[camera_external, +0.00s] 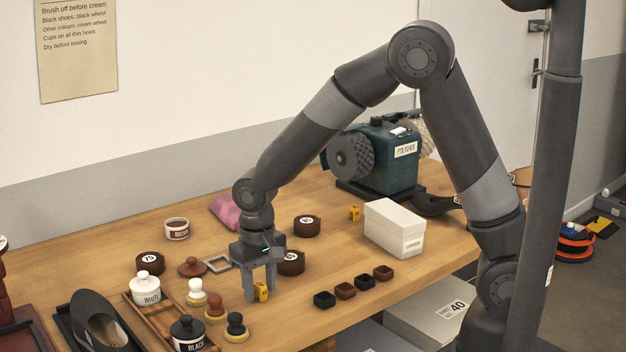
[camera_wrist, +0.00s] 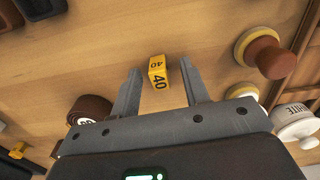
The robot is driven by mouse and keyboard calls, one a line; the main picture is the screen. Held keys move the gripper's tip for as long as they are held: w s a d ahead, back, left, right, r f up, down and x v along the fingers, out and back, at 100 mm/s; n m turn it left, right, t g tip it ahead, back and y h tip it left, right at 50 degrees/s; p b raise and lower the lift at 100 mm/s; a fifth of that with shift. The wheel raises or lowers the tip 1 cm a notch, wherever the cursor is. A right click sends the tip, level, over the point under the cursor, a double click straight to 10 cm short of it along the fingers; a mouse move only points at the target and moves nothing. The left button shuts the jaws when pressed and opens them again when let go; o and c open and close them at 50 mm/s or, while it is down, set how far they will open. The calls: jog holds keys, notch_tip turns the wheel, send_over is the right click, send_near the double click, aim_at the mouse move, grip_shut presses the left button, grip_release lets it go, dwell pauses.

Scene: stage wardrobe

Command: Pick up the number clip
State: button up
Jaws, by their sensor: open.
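A small yellow number clip (camera_external: 262,292) marked 40 stands on the wooden table near its front edge. The clip also shows in the wrist view (camera_wrist: 158,73), with 40 on two of its faces. My gripper (camera_external: 261,291) points down at it, open, with one finger on each side of the clip. In the wrist view, the fingertips (camera_wrist: 160,70) flank the clip with a gap on both sides, and nothing is held. A second yellow clip (camera_external: 354,213) stands farther back, left of the white box.
Brushes with round knobs (camera_external: 215,306) stand close on the left, beside a wooden rack (camera_external: 141,296) with white and black jars. A brown round tin (camera_external: 291,263) is just behind my gripper. Several small dark cups (camera_external: 345,291) line the right. A polisher (camera_external: 385,155) stands at the back.

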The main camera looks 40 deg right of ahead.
jog(key=shift+f, duration=0.25)
jog(key=shift+c, duration=0.4)
grip_shut()
jog(key=shift+r, duration=0.15)
